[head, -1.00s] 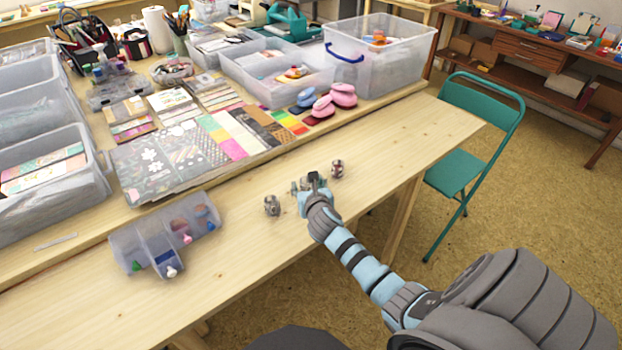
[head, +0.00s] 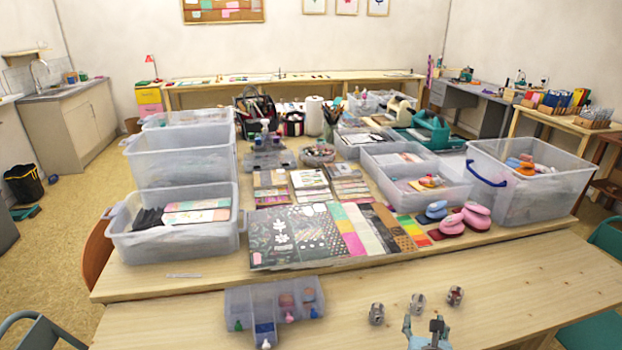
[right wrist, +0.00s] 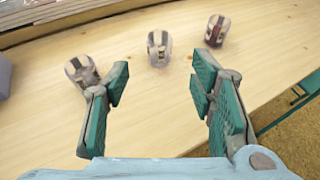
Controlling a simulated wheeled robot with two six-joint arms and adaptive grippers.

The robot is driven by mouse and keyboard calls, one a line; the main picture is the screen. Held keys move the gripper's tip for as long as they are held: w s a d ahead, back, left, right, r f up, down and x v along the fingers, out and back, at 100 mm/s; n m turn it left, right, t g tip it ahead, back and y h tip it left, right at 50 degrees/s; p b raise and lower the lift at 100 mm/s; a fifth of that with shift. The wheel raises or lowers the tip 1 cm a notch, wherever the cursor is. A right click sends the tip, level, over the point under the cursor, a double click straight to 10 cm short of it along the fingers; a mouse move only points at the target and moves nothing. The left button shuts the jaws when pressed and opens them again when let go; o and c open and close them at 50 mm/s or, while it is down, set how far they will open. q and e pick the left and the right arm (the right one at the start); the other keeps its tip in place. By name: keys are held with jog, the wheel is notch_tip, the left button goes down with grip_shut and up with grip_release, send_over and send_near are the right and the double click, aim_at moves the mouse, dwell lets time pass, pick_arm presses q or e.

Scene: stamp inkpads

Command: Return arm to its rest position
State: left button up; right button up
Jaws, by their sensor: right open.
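My right gripper (head: 422,328) is at the bottom edge of the head view, at the front of the table. In the right wrist view its two green-padded fingers (right wrist: 158,84) are spread apart with nothing between them. Three small metallic items lie in a slanting row on the wood beyond it: a left one (head: 376,313), a middle one (head: 417,303) and a reddish right one (head: 455,296). They also show in the right wrist view, apart from the fingers, though the left one (right wrist: 82,72) is close to a finger in the picture. My left gripper is out of view.
A clear compartment box (head: 274,302) stands left of the items on the front table (head: 540,285). Behind are patterned papers (head: 290,232), pink punches (head: 475,216) and clear bins (head: 175,240). A green chair (head: 590,330) is at right. The front table's right part is bare.

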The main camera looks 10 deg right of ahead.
jog(key=s+a+f+m+g+y, duration=0.2)
jog(key=s+a+m+g+y, duration=0.3)
jog(key=s+m, duration=0.85)
jog(key=s+a+f+m+g, duration=0.3)
jog(key=s+a+m, duration=0.4)
jog(key=s+m, duration=0.65)
notch_tip(320, 180, down, 21)
jog(key=d+m+g, duration=0.2)
jog(key=m, duration=0.1)
jog(key=s+f+p, duration=0.1)
jog(key=s+f, duration=0.8)
jog(key=s, duration=0.4)
jog(key=shift+s+f+g+y, duration=0.2)
jog(key=shift+f+g+y, duration=0.1)
jog(key=shift+f, duration=0.1)
